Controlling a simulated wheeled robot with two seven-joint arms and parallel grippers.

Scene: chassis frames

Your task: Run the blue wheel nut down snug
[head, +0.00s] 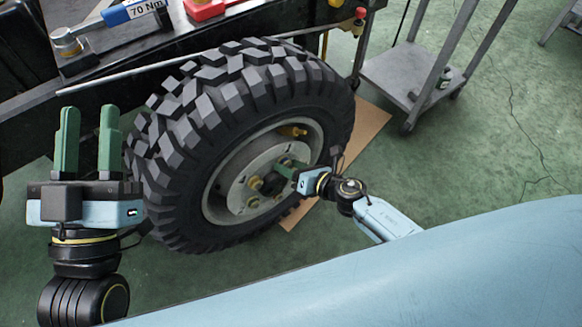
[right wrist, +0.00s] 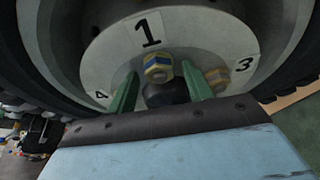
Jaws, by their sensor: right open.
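The blue-banded wheel nut (right wrist: 157,68) shows in the right wrist view below the label 1, on a stud of the pale wheel hub (right wrist: 110,50). It has a blue band and yellowish metal. My right gripper (right wrist: 159,75) is open, with one green finger on each side of the nut in the picture; I cannot tell whether the fingertips reach it. A dark rounded part (right wrist: 165,93) shows between the fingers. In the head view my right gripper (head: 287,168) is at the hub face and hides part of it. My left gripper (head: 88,135) is open and empty, fingers up, left of the wheel.
The treaded tyre (head: 185,125) surrounds the hub. A brassy nut (right wrist: 217,78) sits by label 3. A torque wrench (head: 128,12) marked 70 Nm and a red object (head: 205,9) lie above. Cardboard (head: 368,122) lies under the wheel; a grey cart (head: 400,75) stands right.

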